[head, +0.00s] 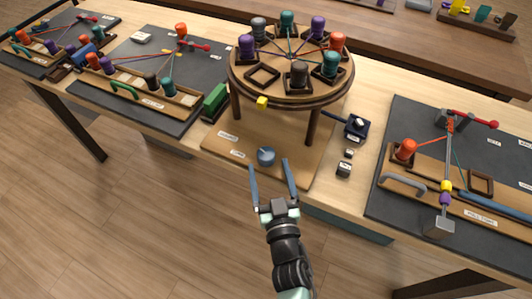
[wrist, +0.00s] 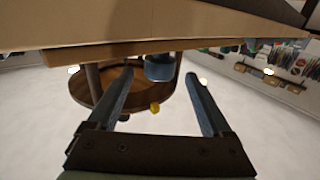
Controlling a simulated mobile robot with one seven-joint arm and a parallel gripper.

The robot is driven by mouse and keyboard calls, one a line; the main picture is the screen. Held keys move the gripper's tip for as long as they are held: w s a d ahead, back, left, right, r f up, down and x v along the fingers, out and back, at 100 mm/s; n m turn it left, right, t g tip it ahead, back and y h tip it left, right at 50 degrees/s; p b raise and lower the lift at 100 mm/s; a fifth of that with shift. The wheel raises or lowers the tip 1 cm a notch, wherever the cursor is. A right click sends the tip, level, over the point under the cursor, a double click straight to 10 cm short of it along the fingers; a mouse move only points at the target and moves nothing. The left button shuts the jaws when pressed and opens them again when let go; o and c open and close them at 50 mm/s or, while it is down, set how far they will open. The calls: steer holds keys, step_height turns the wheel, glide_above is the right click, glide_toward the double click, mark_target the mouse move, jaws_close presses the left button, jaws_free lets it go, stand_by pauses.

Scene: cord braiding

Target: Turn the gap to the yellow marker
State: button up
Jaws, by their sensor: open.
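The round wooden braiding disc (head: 243,88) stands on dark legs and carries several coloured bobbins. Its gap is an empty square slot (head: 262,77) at the front left. The yellow marker (head: 262,102) is a small cube on the disc stand's front edge; it also shows in the wrist view (wrist: 155,107). The gap lies behind the marker, seemingly a little left of the line from disc centre to marker. A blue-grey knob (head: 266,156) sits on the base board below. My gripper (head: 270,165) is open and empty, its fingertips close to the knob, which shows between the fingers in the wrist view (wrist: 159,68).
A green block (head: 214,100) stands left of the disc. A dark blue box (head: 356,127) and small blocks (head: 345,167) lie to its right. Dark mats with bobbins and cords (head: 400,205) fill both sides. Open floor lies before the table.

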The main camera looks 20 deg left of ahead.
mark_target(270, 163)
steer(key=shift+b+x, duration=0.45)
steer(key=shift+x, duration=1.95)
jaws_close()
steer(key=shift+f+n+g+y+b, duration=0.45)
steer(key=shift+n+g+y+b, duration=0.15)
steer(key=shift+b, duration=0.3)
steer(key=shift+n+g+y+b, duration=0.7)
steer(key=shift+g+y+b, duration=0.1)
steer(key=shift+y, duration=0.2)
steer(key=shift+r, duration=0.2)
steer(key=shift+n, duration=0.3)
steer(key=shift+r, duration=0.1)
